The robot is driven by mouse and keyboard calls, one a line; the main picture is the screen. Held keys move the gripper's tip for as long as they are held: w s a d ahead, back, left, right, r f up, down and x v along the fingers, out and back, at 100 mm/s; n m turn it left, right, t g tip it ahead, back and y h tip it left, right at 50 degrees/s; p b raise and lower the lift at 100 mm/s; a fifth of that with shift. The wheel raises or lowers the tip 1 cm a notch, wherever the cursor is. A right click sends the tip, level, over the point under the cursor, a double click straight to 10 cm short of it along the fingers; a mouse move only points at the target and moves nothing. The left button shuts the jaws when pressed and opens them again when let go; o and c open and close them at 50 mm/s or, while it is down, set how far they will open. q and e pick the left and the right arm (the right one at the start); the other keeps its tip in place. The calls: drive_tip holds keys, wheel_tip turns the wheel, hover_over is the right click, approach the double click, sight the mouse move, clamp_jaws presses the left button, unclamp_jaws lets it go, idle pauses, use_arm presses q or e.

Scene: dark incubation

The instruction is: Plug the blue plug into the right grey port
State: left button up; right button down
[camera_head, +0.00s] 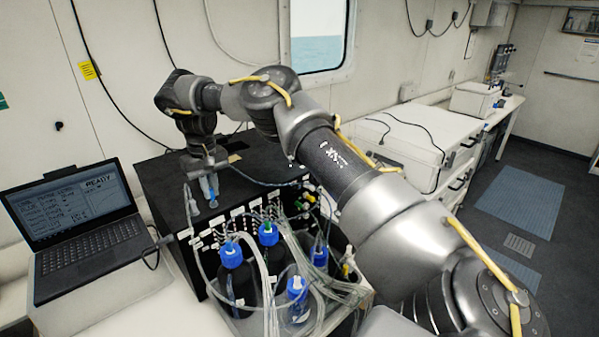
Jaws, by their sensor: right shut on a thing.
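My right arm reaches in from the right, over the black box (165,190). Its gripper (207,176) points down above the box's left part and is shut on the blue plug (209,188). The plug is small, partly covered by the fingers, and seems to hang close to the box's top; I cannot tell whether it touches. A cable runs from near the gripper to the right. The box's front panel has rows of small connectors and white labels, partly hidden by tubes. I cannot make out which is the right grey port. My left gripper is not in view.
Several blue-capped bottles (236,277) with clear tubing (290,262) crowd the box's front. An open laptop (80,225) reading READY stands at left. White cases (405,130) stand at right behind my arm, with open floor and blue mats (523,195) beyond.

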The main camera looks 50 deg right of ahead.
drive_tip(key=shift+p, duration=0.3)
drive_tip(key=shift+f+b, duration=0.35)
drive_tip(key=shift+f, duration=0.3)
idle(0.5)
drive_tip(key=c, duration=1.4)
unclamp_jaws()
wheel_tip(320, 180, up, 10)
drive_tip(key=shift+r+p, duration=0.1)
drive_tip(key=shift+p, duration=0.2)
drive_tip(key=shift+r, duration=0.3)
